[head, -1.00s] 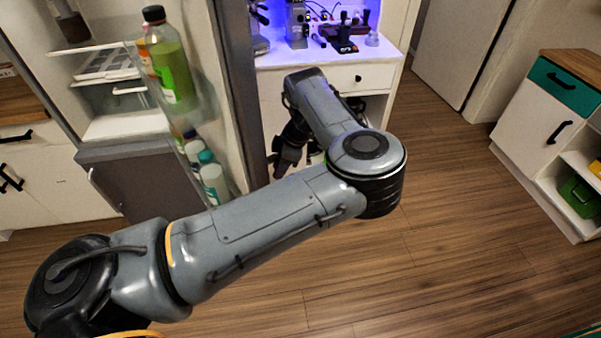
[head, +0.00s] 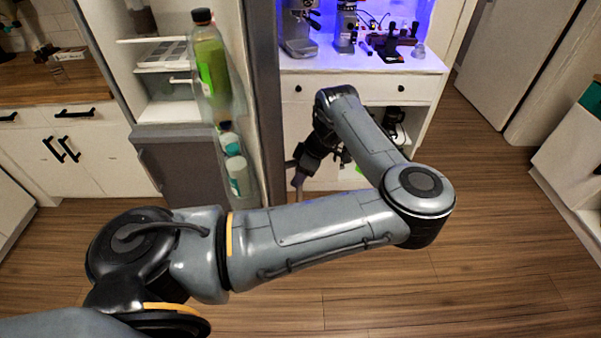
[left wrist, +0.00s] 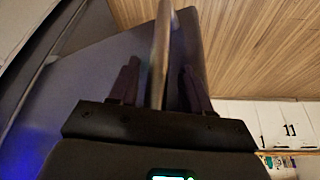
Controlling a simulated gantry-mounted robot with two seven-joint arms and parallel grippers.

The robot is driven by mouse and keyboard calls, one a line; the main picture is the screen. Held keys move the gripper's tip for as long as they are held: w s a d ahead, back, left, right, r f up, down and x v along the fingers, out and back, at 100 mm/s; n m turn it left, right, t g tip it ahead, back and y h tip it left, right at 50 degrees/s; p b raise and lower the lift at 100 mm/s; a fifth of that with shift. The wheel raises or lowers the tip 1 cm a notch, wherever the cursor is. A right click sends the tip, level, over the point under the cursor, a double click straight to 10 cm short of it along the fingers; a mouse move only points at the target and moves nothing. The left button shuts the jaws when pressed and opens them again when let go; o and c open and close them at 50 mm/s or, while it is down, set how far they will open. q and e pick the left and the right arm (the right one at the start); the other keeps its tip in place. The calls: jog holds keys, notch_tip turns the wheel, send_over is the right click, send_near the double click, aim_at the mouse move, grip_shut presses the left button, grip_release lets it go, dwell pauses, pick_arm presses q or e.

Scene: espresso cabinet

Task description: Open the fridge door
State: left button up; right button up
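The fridge door (head: 268,110) stands open, seen nearly edge-on in the head view, with its inner shelves facing left. The fridge interior (head: 165,110) shows white shelves. My left gripper (head: 298,180) is at the outer side of the door, low down, partly dark and small in the head view. In the left wrist view, the metal handle bar (left wrist: 160,50) runs between the two dark fingers of my left gripper (left wrist: 160,82). The fingers stand apart, with a gap visible on each side of the bar. The grey door face (left wrist: 100,75) lies behind. My right gripper is not in view.
Bottles stand in the door's shelves, including a green one (head: 210,70) and a white one (head: 237,178). A white counter (head: 365,65) with coffee machines stands right of the door. Wooden floor (head: 480,260) is clear at the right. White cabinets (head: 85,145) stand at left.

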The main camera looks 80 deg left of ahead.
pick_arm(q)
jog(key=shift+r, duration=0.1)
jog(key=p+v, duration=0.1)
jog(key=v, duration=0.9)
jog(key=shift+w+r+p, duration=0.25)
jog(key=shift+r+p, duration=0.05)
jog(key=shift+p, duration=0.1)
jog(key=shift+d, duration=0.15)
